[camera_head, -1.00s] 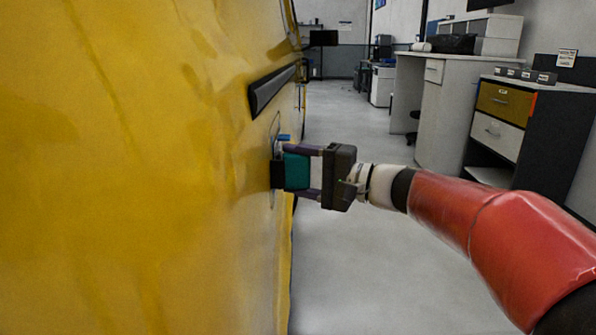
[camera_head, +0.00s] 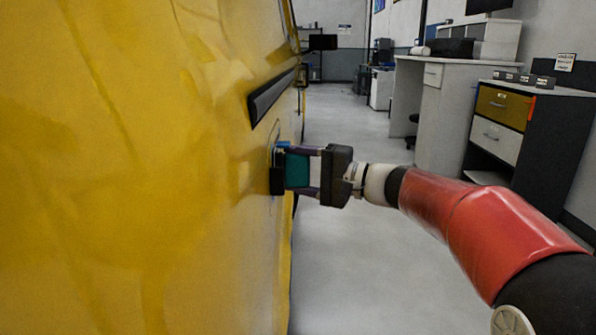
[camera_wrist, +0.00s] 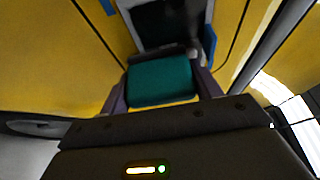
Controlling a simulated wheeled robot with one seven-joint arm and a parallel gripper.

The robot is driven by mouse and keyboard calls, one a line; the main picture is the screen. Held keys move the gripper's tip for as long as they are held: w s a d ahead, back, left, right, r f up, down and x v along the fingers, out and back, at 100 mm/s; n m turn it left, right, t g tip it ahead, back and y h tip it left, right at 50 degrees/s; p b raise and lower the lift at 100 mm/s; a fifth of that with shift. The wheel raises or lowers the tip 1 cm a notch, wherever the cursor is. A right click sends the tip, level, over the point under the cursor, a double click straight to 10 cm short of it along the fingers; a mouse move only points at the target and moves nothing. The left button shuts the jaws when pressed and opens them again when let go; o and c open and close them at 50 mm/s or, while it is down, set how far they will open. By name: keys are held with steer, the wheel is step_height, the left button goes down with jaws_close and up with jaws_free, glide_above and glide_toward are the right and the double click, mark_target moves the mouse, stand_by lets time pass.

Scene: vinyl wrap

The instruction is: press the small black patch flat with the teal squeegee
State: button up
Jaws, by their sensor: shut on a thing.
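My gripper (camera_head: 310,171) is shut on the teal squeegee (camera_head: 297,170), held up against the side of the yellow vehicle (camera_head: 180,170). The squeegee's dark front edge is at the yellow panel; I cannot tell how firmly it touches. In the wrist view the teal squeegee (camera_wrist: 160,82) sits between my gripper's fingers (camera_wrist: 162,88). The small black patch (camera_wrist: 165,22) lies on the panel just beyond the dark edge, its lower part hidden. Blue strips (camera_wrist: 208,42) show beside it and at upper left (camera_wrist: 107,6).
A black door handle (camera_head: 272,94) sticks out above the squeegee. A dark mirror-like part (camera_head: 322,42) juts out farther along. A cabinet with drawers (camera_head: 500,120) and a white desk (camera_head: 432,110) stand at right. The grey floor (camera_head: 350,260) between is clear.

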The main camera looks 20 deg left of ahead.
steer(key=shift+w, duration=0.2)
steer(key=shift+w+a, duration=0.1)
steer(key=shift+w, duration=0.05)
steer(key=shift+w+a+p, duration=0.25)
steer(key=shift+w+p, duration=0.05)
steer(key=shift+w, duration=0.6)
steer(key=shift+w+a, duration=0.1)
steer(key=shift+w, duration=0.45)
steer(key=w+d+b, duration=0.1)
steer(key=d, duration=0.6)
steer(key=shift+w, duration=0.3)
